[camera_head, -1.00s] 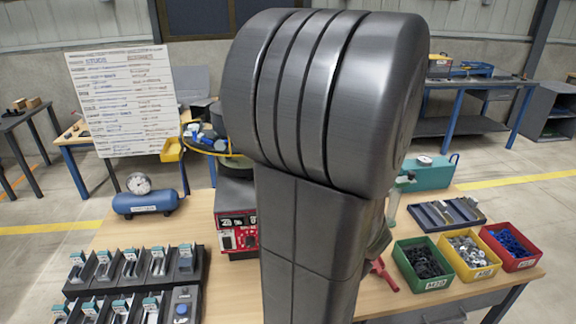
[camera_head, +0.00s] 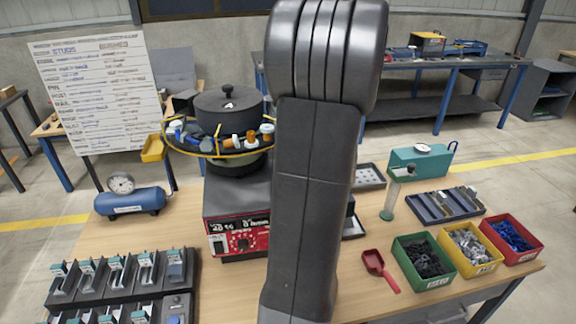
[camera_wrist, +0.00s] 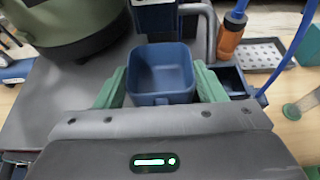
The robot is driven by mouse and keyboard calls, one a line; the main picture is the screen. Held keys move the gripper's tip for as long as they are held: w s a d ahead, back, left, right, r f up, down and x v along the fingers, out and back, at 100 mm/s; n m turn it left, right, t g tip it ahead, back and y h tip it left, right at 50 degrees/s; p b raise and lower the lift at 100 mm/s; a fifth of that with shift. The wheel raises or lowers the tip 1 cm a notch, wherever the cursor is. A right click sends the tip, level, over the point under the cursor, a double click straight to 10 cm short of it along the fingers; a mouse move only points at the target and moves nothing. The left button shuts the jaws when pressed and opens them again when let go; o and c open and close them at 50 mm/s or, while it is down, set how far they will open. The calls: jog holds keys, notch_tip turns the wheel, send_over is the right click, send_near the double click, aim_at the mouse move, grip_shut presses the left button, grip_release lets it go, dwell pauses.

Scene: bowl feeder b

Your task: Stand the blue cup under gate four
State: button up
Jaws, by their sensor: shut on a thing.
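The blue cup (camera_wrist: 162,75) is square and open at the top, and it looks empty in the wrist view. My gripper (camera_wrist: 160,90) has its green fingers on both sides of the cup and is shut on it. A dark blue block (camera_wrist: 155,16) stands just beyond the cup's far rim; I cannot tell whether they touch or whether this is a gate. The bowl feeder (camera_head: 228,110), with a dark lidded drum and small parts around its ring, stands left of my arm in the head view. My arm hides the gripper and cup there. No gate number is readable.
In the wrist view, a bent grey pipe (camera_wrist: 208,30), an orange fitting (camera_wrist: 231,36) and a blue hose (camera_wrist: 285,50) are close right of the cup. In the head view, a red scoop (camera_head: 379,268) and green bin (camera_head: 422,262) are at right, and a blue tank (camera_head: 130,200) at left.

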jog(key=w, duration=0.3)
jog(key=w+a+p, duration=0.1)
jog(key=w, duration=0.2)
jog(key=shift+a+f, duration=0.1)
jog(key=shift+f, duration=0.65)
jog(key=shift+s+f, duration=0.1)
jog(key=shift+f, duration=0.1)
jog(key=o, duration=1.2)
jog(key=shift+r, duration=0.1)
jog(key=shift+r, duration=0.15)
jog(key=v, duration=1.2)
jog(key=shift+b, duration=0.3)
